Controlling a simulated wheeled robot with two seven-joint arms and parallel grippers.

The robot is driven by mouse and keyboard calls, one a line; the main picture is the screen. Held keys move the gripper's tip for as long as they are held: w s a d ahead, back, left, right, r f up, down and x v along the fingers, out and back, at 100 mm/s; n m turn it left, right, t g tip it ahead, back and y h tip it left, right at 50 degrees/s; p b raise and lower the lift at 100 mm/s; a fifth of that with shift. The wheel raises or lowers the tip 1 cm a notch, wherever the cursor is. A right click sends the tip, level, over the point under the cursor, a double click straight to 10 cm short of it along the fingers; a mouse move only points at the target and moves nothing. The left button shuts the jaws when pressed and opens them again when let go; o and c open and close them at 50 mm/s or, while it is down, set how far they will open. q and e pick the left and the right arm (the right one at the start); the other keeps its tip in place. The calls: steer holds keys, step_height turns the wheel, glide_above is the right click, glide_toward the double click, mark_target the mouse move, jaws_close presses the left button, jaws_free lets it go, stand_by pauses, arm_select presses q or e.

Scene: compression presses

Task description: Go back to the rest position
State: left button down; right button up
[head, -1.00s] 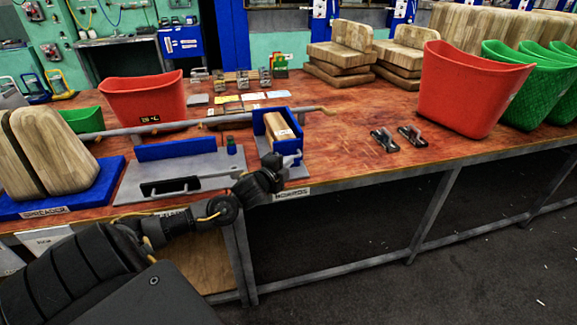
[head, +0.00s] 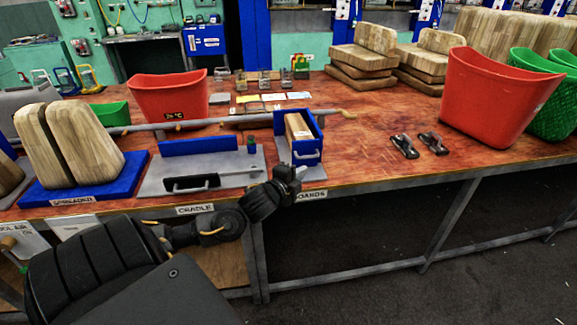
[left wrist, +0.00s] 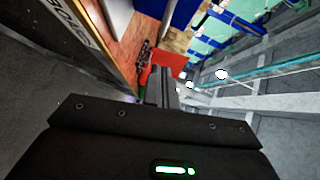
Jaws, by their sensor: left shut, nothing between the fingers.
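My left gripper (head: 297,172) is shut and empty in the head view. It is at the front edge of the workbench, just in front of the blue boards holder (head: 309,157), which holds a wooden block (head: 297,127). In the left wrist view the shut fingers (left wrist: 163,88) show with nothing between them. My left arm comes in from the lower left, in front of the bench. My right gripper is not in view.
The grey cradle plate (head: 235,162) and the blue spreader base (head: 70,190) with wooden blocks (head: 85,145) line the bench's left front. Red bins (head: 165,98) (head: 490,100) stand on it. Two metal clamps (head: 404,145) lie right of the holder. Open floor (head: 480,270) shows at lower right.

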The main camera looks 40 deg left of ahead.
arm_select(q)
steer(key=v, duration=0.5)
steer(key=shift+s+b, duration=0.2)
steer(key=shift+b, duration=0.1)
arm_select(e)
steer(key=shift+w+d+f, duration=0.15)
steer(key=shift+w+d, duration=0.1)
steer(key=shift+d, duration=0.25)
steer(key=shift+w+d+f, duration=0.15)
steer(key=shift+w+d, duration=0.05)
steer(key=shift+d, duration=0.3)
arm_select(q)
steer(key=shift+f, duration=0.15)
